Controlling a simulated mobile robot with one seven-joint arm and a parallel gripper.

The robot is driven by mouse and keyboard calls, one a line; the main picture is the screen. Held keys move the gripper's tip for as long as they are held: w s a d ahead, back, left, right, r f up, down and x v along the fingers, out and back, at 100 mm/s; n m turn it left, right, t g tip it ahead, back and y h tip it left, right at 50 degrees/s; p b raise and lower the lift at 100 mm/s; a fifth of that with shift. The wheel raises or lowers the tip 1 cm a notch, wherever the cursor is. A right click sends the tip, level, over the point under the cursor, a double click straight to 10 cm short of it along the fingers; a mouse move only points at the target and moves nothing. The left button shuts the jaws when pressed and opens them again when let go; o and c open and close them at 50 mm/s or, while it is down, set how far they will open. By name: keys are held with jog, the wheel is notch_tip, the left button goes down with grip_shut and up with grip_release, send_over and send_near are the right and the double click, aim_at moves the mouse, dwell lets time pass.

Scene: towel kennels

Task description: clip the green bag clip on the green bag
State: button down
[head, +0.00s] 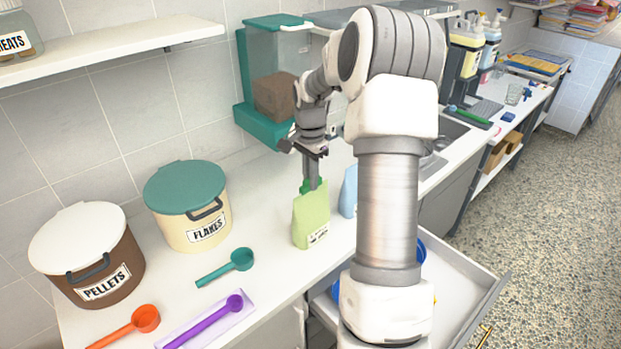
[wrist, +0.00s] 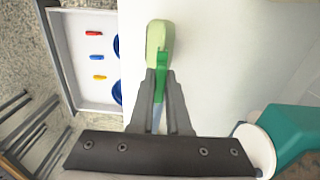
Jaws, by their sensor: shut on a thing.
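The light green bag (head: 311,222) stands upright on the white counter, left of my arm; in the wrist view (wrist: 156,32) I see it from above. My gripper (head: 313,182) points down at the bag's top edge. In the wrist view my gripper (wrist: 160,77) is shut on the green bag clip (wrist: 162,63). The darker green clip lies along the bag's top edge and overlaps it; I cannot tell if it grips the bag. In the head view the clip shows only as a small green patch at the bag's top.
A light blue bag (head: 348,192) stands just behind the green one. An open drawer (wrist: 82,12) holds red, blue and yellow clips and blue round items. The flakes tub (head: 190,208), pellets tub (head: 86,250) and scoops lie left. A teal dispenser (head: 262,88) stands behind.

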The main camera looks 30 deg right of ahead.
jog(key=shift+f+b, duration=0.6)
jog(key=shift+f, duration=0.25)
dwell(1.6)
jog(key=shift+c, duration=1.6)
grip_release()
jog(key=shift+r, duration=0.15)
jog(key=shift+r+p, duration=1.7)
jog(key=shift+r, duration=0.65)
